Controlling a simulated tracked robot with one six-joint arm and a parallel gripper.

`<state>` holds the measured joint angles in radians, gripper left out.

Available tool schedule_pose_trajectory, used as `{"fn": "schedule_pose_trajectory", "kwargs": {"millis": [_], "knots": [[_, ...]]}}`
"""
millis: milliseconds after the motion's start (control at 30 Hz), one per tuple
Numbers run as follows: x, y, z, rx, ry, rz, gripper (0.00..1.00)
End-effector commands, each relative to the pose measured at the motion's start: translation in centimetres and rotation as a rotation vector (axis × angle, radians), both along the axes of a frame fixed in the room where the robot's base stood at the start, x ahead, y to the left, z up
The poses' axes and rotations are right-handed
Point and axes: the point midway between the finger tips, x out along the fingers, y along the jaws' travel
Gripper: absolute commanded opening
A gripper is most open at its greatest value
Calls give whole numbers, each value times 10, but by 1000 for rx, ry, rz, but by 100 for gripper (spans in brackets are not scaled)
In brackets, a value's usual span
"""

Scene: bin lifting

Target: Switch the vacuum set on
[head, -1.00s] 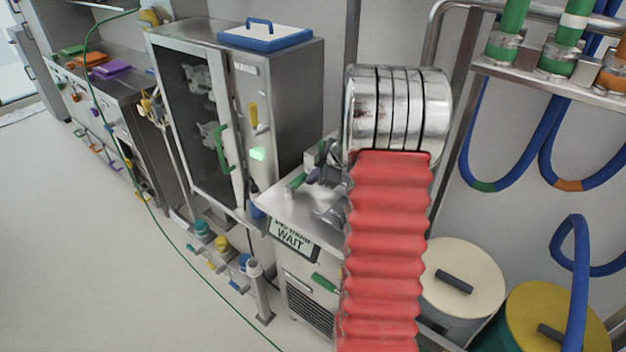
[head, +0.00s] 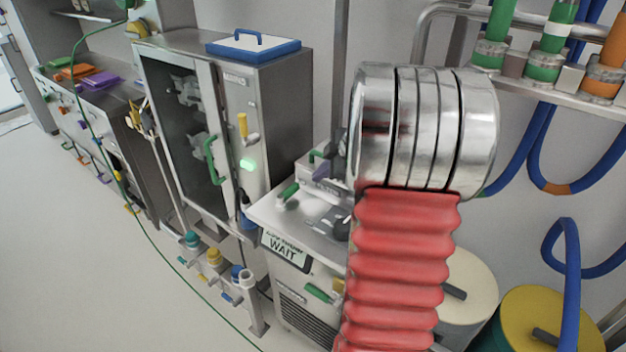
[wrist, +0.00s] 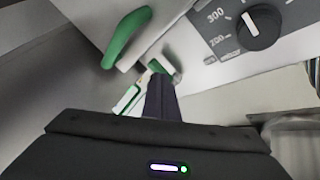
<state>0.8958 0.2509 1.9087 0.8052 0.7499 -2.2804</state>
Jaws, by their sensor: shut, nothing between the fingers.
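The bench unit I take for the vacuum set (head: 268,212) stands in the middle of the head view, with a "WAIT" plate (head: 285,250) on its front. A green lever (head: 287,192) shows at its left. In the wrist view a black dial (wrist: 248,30) marked 200 and 300 sits upper right. A large green handle (wrist: 127,38) is upper left, and a smaller green-and-white part (wrist: 160,68) lies just beyond my fingertips. My gripper (wrist: 162,80) is shut and empty, close to that part; contact cannot be told.
A steel cabinet (head: 270,100) with a lit green lamp stands left of the unit, a blue-rimmed tray lid (head: 253,46) on top. Drums (head: 540,315) stand at the lower right. Blue hoses (head: 572,270) hang on the right. The floor at left is open, crossed by a green cable.

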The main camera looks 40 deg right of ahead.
Motion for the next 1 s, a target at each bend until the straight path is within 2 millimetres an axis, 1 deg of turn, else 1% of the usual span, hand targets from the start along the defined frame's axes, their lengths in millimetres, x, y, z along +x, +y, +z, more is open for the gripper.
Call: {"fn": "schedule_pose_trajectory", "kwargs": {"millis": [33,100,267,1000], "knots": [[-5,-1,7,-1,-1,-1,0],[-11,-1,13,-2,0,0,0],[-18,-1,22,1,1,0,0],[-19,-1,22,16,2,-19,0]]}}
